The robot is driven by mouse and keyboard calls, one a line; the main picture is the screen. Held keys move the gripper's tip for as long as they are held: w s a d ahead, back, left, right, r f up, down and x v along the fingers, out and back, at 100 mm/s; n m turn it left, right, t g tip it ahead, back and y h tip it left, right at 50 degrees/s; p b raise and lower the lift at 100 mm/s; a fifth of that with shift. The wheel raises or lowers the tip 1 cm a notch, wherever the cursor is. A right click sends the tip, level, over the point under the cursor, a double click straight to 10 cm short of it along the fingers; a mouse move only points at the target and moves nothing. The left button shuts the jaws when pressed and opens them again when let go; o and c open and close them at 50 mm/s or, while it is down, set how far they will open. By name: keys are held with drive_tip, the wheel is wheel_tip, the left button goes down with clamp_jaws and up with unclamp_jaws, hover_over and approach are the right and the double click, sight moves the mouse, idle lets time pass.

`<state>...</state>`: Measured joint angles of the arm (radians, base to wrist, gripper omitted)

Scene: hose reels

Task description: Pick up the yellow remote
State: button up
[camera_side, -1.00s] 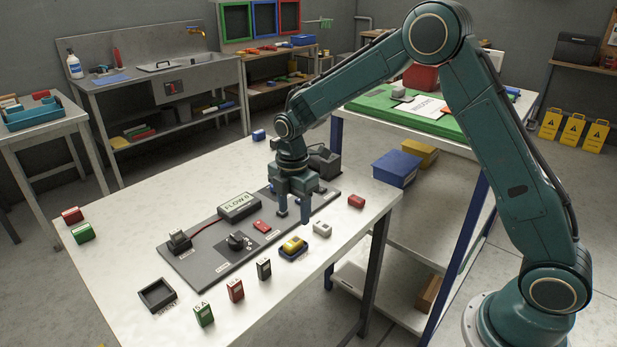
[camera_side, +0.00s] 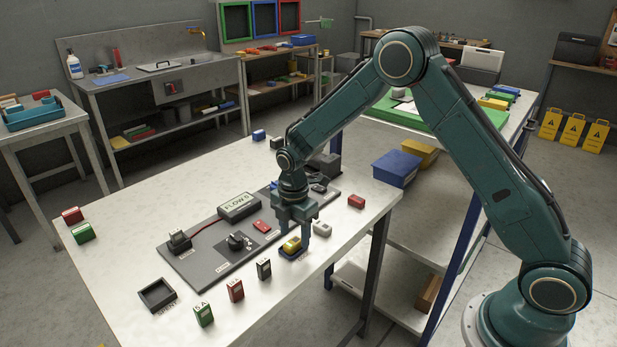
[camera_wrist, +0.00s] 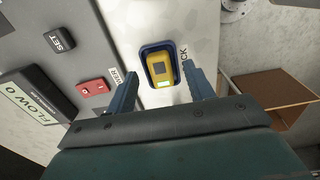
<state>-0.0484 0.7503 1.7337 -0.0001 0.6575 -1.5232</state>
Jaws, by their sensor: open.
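The yellow remote (camera_side: 291,245) lies in a small dark blue dock (camera_side: 285,257) near the right front edge of the white table. In the wrist view the remote (camera_wrist: 161,69) has a pale patch at its lower end and sits inside the blue rim of the dock (camera_wrist: 145,50). My gripper (camera_side: 294,235) is over the dock, pointing down. Its two fingers are apart and empty, one to each side of the remote in the wrist view (camera_wrist: 164,90). I cannot tell the exact height of the fingertips above the remote.
A grey block (camera_side: 322,228) and red block (camera_side: 356,201) stand close by. Green, red and dark blocks (camera_side: 264,269) line the front.

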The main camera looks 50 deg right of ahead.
sight(295, 240)
drive_tip(key=shift+f, duration=0.8)
drive_tip(key=c, duration=1.1)
drive_tip(key=shift+r, duration=0.2)
drive_tip(key=shift+c, duration=0.2)
wheel_tip(295, 240, up, 20)
drive_tip(key=shift+f, duration=0.15)
